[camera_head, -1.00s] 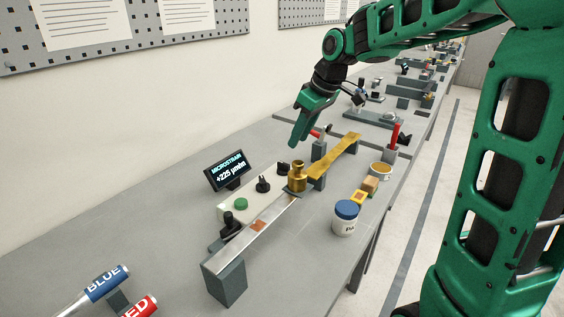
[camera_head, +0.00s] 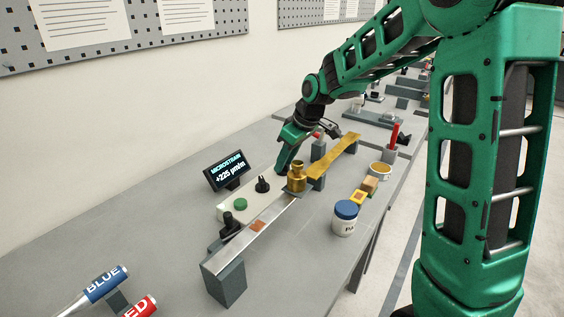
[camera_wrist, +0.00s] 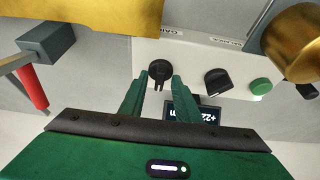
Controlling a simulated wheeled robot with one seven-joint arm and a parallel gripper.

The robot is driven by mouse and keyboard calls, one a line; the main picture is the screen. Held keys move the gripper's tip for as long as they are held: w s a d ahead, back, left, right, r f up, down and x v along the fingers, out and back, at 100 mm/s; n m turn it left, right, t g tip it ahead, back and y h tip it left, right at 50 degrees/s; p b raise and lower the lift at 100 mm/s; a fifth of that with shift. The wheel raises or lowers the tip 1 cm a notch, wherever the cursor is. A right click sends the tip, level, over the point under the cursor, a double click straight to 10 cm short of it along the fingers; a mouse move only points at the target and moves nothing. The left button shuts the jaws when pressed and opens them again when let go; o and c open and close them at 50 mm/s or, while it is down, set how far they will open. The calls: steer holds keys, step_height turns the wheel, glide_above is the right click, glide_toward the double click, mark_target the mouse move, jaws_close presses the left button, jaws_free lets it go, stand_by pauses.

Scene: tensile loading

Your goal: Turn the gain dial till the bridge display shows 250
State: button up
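The bridge display (camera_head: 230,171) reads MICROSTRAIN +225 µm/m in the head view. It is upside down and partly hidden by a finger in the wrist view (camera_wrist: 190,112). The gain dial (camera_wrist: 160,72) is a black knob beside an upside-down GAIN label on the pale box (camera_head: 235,212). My gripper (camera_wrist: 160,78) is open, with one finger on each side of the gain dial. I cannot tell whether the fingers touch it. In the head view my gripper (camera_head: 281,170) hides that dial.
A second black dial (camera_head: 262,185) and a green button (camera_head: 240,204) sit on the same box. A brass weight (camera_head: 297,178) stands close in front of my gripper on the metal beam (camera_head: 250,232). A brass strip (camera_head: 335,155) and a blue-lidded jar (camera_head: 346,216) are nearby.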

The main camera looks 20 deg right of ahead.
jaws_close()
steer(key=m+h, duration=0.1)
steer(key=m, duration=0.2)
steer(key=shift+a+t, duration=0.15)
steer(key=shift+t, duration=0.25)
steer(key=shift+m+h, duration=0.4)
steer(key=shift+m, duration=0.6)
jaws_free()
steer(key=shift+s+r, duration=0.1)
